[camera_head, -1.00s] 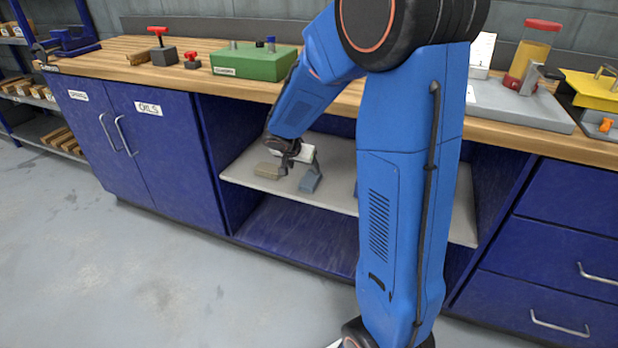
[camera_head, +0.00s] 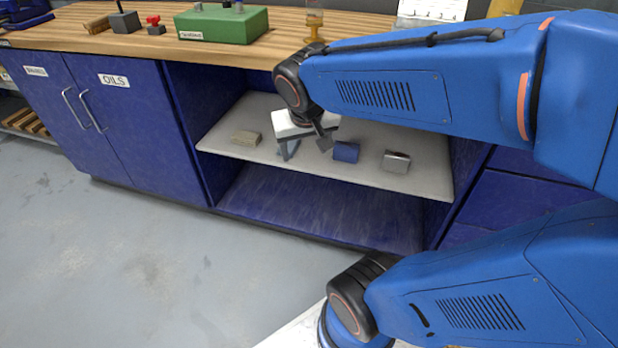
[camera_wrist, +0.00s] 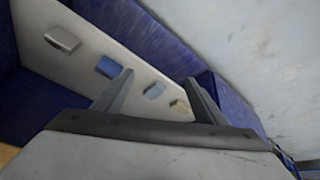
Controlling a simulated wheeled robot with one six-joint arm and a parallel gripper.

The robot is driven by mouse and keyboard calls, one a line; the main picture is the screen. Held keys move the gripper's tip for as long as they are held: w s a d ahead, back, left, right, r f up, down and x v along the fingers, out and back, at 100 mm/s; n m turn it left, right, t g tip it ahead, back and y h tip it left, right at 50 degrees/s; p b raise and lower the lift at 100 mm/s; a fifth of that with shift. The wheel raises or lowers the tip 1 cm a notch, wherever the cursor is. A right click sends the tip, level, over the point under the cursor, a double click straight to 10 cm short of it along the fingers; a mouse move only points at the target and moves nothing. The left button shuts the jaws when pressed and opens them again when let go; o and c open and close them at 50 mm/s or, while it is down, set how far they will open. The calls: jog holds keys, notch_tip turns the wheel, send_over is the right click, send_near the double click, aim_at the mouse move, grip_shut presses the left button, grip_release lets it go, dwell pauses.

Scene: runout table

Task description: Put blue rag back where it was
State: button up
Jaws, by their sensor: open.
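A folded blue rag (camera_head: 346,152) lies on the grey shelf (camera_head: 425,178) inside the bench, just right of my gripper; it also shows in the wrist view (camera_wrist: 108,67). A paler grey-blue folded piece (camera_wrist: 153,90) lies on the same shelf, seen between my fingers in the wrist view. In the head view it is mostly hidden by or merges with a finger. My gripper (camera_head: 305,153) is open and empty over the shelf; its spread fingers show in the wrist view (camera_wrist: 159,76). I cannot tell their exact height above it.
A beige folded piece (camera_head: 245,138) lies on the shelf to the left and a grey one (camera_head: 396,161) to the right. The wooden worktop (camera_head: 120,44) overhangs the shelf. Blue cupboard doors (camera_head: 95,115) bound it on the left. The lower compartment floor (camera_head: 320,212) looks empty.

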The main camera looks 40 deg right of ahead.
jog(key=s+a+n+y, duration=0.2)
jog(key=s+a+n, duration=0.2)
jog(key=s, duration=0.5)
jog(key=shift+s+a+r+t, duration=0.3)
jog(key=shift+a, duration=0.45)
